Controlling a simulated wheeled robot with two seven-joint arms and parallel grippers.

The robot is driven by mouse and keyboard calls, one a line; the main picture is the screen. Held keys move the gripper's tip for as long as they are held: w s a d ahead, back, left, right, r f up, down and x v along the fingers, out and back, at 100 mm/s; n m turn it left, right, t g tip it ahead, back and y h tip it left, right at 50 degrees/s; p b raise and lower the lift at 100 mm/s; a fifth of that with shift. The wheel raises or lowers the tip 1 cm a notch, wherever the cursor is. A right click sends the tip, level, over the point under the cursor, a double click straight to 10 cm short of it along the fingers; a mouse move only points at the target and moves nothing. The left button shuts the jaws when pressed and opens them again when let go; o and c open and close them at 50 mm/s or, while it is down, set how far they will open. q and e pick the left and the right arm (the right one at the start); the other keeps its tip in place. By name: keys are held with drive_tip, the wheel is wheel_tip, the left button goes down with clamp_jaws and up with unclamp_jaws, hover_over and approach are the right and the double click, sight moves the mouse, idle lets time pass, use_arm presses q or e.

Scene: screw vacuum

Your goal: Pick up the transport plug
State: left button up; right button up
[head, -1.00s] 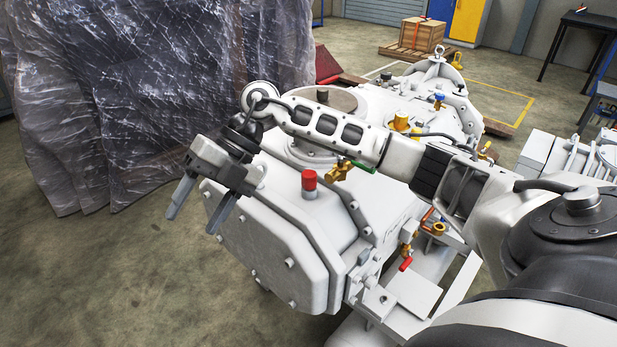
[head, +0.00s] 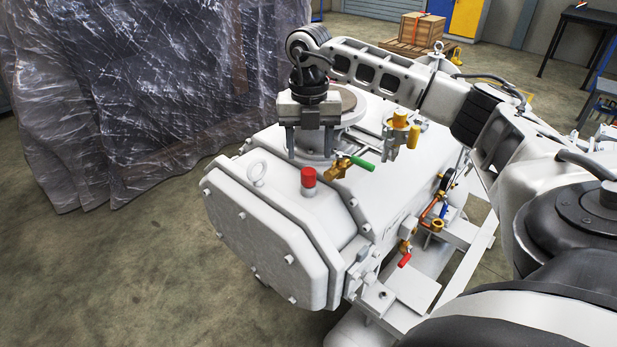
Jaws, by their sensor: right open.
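A red plug (head: 309,180), which I take to be the transport plug, stands upright on the near top edge of the white screw vacuum pump (head: 285,205). My right gripper (head: 310,150) points down with its two fingers apart and nothing between them. My left gripper is not in view.
A brass valve with a green handle (head: 361,163) sits right of the plug. A yellow-topped brass fitting (head: 400,122) stands farther right. A round flange (head: 352,103) is behind the gripper. Plastic-wrapped goods (head: 130,100) stand left.

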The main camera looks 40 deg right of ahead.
sight(308, 171)
drive_tip(key=shift+w+d+f+p, duration=0.1)
drive_tip(key=shift+f+p, duration=0.15)
drive_tip(key=shift+f, duration=1.25)
drive_tip(key=shift+w+f+p, duration=0.1)
drive_tip(key=shift+f+p, duration=0.15)
drive_tip(key=shift+f, duration=1.2)
drive_tip(key=c, duration=1)
